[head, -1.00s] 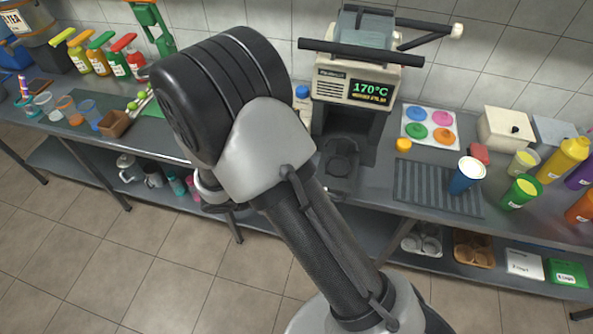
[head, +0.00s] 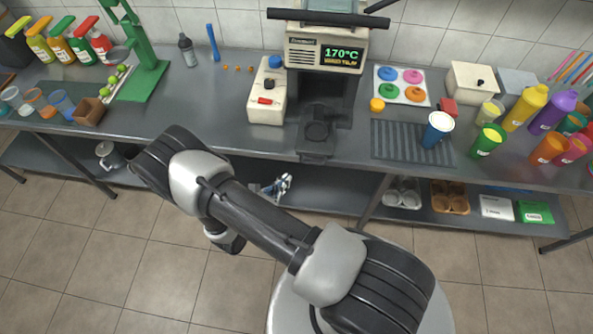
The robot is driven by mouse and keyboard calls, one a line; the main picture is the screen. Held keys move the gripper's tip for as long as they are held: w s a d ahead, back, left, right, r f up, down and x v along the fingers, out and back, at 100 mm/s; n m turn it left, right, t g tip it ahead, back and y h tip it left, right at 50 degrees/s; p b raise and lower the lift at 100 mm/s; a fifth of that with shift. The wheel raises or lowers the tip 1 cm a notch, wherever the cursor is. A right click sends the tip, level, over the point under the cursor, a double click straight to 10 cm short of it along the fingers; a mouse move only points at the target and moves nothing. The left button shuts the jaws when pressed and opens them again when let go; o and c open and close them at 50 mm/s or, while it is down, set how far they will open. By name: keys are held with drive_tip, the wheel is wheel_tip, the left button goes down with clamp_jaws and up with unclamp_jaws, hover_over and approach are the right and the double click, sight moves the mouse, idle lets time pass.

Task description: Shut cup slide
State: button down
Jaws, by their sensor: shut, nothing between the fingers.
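The cup slide (head: 316,148) is a dark plate with a round cup ring, low at the front of the cream sealing machine (head: 325,52). It sticks out from under the machine toward the table's front edge, and no cup shows in its ring. My gripper (head: 284,182) is a small silver and blue shape just past my arm, below the table's front edge, left of the slide and apart from it. Its fingers look shut and empty. My arm hides the wrist behind it in part.
A white box with a red switch (head: 267,92) stands left of the machine. A ribbed mat (head: 395,140) with a blue cup (head: 437,129) lies to the right. A lower shelf (head: 335,190) runs under the table. The floor in front is clear.

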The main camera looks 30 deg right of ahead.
sight(308, 121)
drive_tip(key=x, duration=0.8)
drive_tip(key=shift+b, duration=0.35)
drive_tip(key=w+d+b, duration=0.3)
drive_tip(key=w, duration=0.2)
drive_tip(key=w+d+b, duration=0.3)
drive_tip(key=w+d, duration=0.1)
drive_tip(key=w, duration=0.1)
drive_tip(key=w+d+b, duration=0.4)
drive_tip(key=w, duration=0.2)
drive_tip(key=shift+f, duration=0.1)
drive_tip(key=shift+w+d, duration=0.15)
drive_tip(key=shift+w, duration=0.25)
drive_tip(key=shift+r, duration=0.2)
